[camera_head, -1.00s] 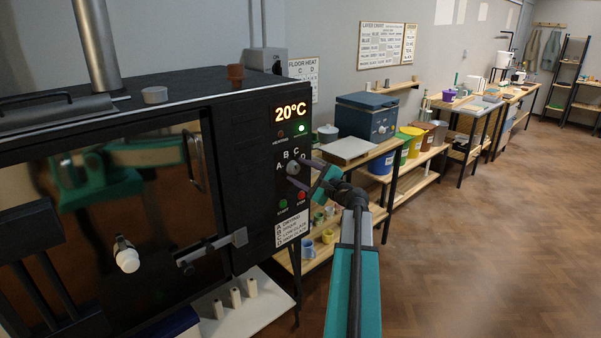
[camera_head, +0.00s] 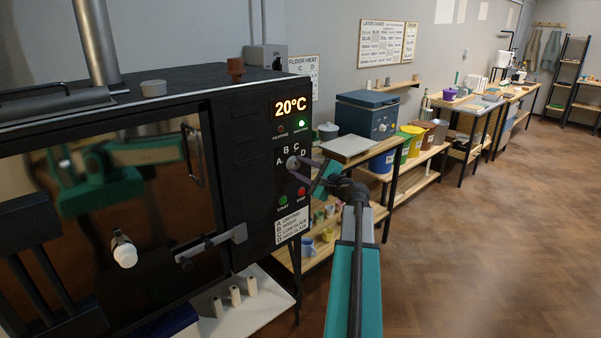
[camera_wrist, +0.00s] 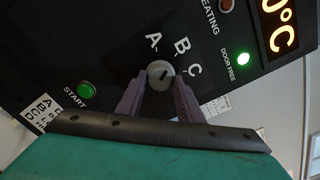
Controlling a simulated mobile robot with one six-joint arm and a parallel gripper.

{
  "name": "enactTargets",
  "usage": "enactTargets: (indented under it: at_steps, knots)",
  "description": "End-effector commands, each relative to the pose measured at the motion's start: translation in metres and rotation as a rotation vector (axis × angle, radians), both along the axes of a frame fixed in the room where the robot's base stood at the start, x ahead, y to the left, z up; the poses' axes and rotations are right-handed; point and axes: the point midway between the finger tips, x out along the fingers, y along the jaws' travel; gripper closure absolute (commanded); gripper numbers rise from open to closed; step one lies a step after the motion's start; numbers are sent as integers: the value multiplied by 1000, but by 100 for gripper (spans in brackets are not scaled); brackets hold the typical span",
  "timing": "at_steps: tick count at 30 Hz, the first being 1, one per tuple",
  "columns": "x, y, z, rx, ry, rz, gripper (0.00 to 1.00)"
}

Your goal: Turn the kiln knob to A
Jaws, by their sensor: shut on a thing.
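The kiln knob (camera_head: 292,163) is a small round grey dial on the black kiln's right-hand panel, with letters A, B, C and D around it. In the wrist view the knob (camera_wrist: 160,74) shows a short dark mark tilted up and right, away from A and roughly toward B; its exact setting is hard to tell. My gripper (camera_head: 298,164) reaches the panel from the right. Its two purple fingers are shut on the knob, one on each side, as the wrist view also shows (camera_wrist: 159,84). One finger hides the D in the wrist view.
The kiln display (camera_head: 291,106) reads 20°C, with a lit green "door free" lamp (camera_head: 302,125). A green START button (camera_head: 283,199) and red STOP button (camera_head: 301,191) sit below the knob. A wooden bench (camera_head: 385,156) stands behind my arm. Floor at right is clear.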

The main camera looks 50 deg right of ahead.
Motion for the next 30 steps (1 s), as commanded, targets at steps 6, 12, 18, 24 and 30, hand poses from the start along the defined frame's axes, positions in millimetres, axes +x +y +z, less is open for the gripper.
enactTargets:
  at_steps: [6,12,18,24,30]
  knots:
    - [0,0,-5,-113,7,0,89]
    - [0,-1,-5,-233,15,0,89]
    - [0,-1,-4,-354,23,0,89]
    - [0,-1,-4,-476,32,-1,89]
    - [0,-1,-2,-584,40,-1,89]
